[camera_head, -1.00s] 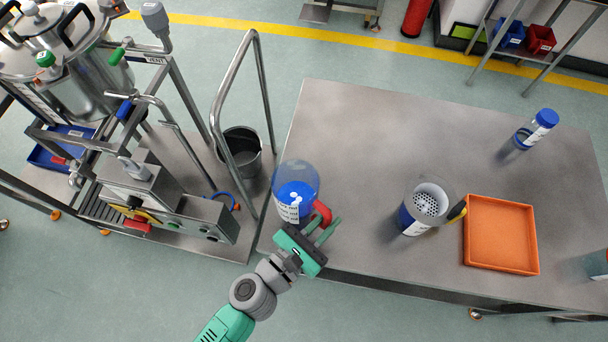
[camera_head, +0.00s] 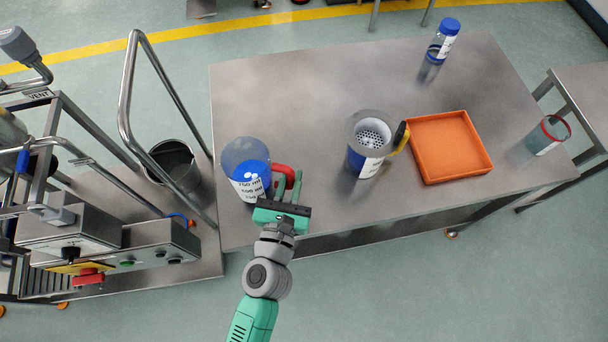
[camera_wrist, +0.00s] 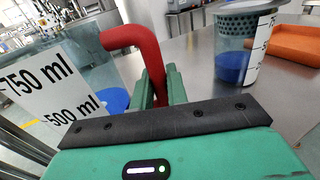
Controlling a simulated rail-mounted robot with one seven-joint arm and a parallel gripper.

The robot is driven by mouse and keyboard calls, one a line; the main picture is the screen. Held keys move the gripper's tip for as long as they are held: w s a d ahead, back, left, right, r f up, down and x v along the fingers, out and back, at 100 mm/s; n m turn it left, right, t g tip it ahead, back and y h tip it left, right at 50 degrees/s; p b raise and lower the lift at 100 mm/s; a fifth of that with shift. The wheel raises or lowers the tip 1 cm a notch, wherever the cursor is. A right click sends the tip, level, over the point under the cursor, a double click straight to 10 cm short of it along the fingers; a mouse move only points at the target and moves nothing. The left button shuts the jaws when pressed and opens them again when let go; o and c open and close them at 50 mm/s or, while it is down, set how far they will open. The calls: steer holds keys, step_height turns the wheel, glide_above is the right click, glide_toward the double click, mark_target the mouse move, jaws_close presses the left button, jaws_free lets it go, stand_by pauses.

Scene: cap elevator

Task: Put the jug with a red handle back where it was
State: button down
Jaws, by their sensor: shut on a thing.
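The jug with a red handle (camera_head: 246,163) is clear with blue inside and a white volume label. It is at the left end of the steel table, upright or nearly so; whether its base touches the table I cannot tell. Its red handle (camera_wrist: 139,48) points right, toward my gripper. My gripper (camera_head: 289,186) is shut on the red handle, which passes between the green fingers in the wrist view (camera_wrist: 160,88). The jug's label also shows large at the left of the wrist view.
A jug with a yellow handle (camera_head: 366,158) holds a perforated insert, right of centre. Beside it is an orange tray (camera_head: 487,159). A blue-capped bottle (camera_head: 443,40) and a red-rimmed clear cup (camera_head: 546,137) stand farther off. Left are a metal railing (camera_head: 128,90), a bucket (camera_head: 176,165) and machinery.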

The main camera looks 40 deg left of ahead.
steer(key=w+f+b, duration=0.2)
steer(key=w, duration=0.1)
steer(key=w+f+b, duration=0.1)
steer(key=f+b, duration=0.1)
steer(key=shift+w+d, duration=0.2)
steer(key=shift+d, duration=0.15)
steer(key=shift+s+f+b, duration=0.15)
steer(key=shift+f+b, duration=0.05)
steer(key=shift+b, duration=0.1)
steer(key=shift+r+p, duration=0.25)
steer(key=shift+p, duration=0.05)
steer(key=shift+f, duration=0.25)
steer(key=c, duration=1.4)
jaws_free()
steer(key=shift+r, duration=0.2)
steer(key=b+v, duration=0.2)
steer(key=v, duration=1)
steer(key=shift+d, duration=0.1)
